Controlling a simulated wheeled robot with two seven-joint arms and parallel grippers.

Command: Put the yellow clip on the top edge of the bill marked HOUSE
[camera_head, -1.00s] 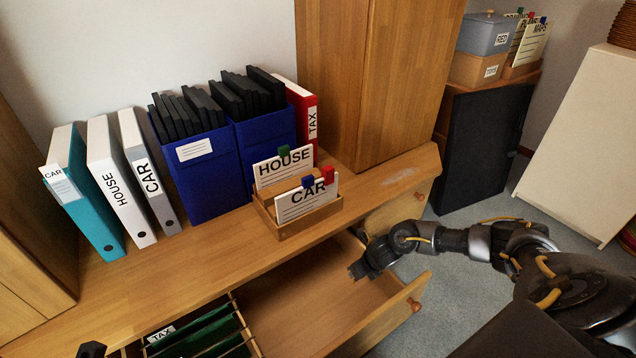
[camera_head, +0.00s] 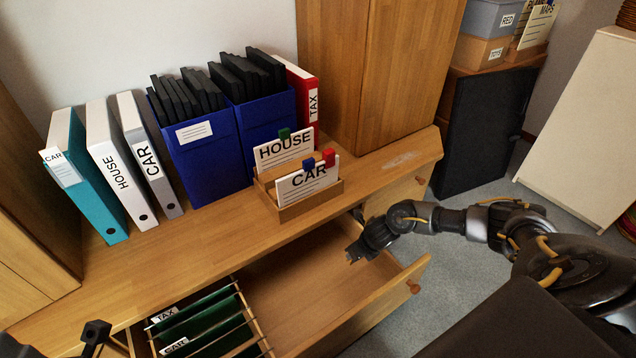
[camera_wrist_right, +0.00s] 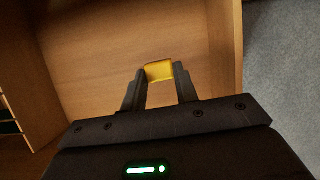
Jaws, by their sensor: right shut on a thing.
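The bill marked HOUSE (camera_head: 270,158) stands in the back of a small wooden holder (camera_head: 318,202), with a green clip (camera_head: 284,133) on its top edge. The bill marked CAR (camera_head: 300,186) stands in front of it and hides its lower part. My right gripper (camera_head: 353,254) is over the open drawer, lower than the holder and to its right. In the right wrist view my right gripper (camera_wrist_right: 159,80) is shut on the yellow clip (camera_wrist_right: 158,71), held between the fingertips. Part of my left gripper (camera_head: 96,332) shows at the bottom left; its jaws are unclear.
A blue clip (camera_head: 308,164) and a red clip (camera_head: 329,156) are at the CAR bill's top. Blue file boxes (camera_head: 208,163) and binders (camera_head: 115,170) stand behind and left. The open drawer (camera_head: 330,300) has hanging green folders (camera_head: 205,325) at left and bare floor at right.

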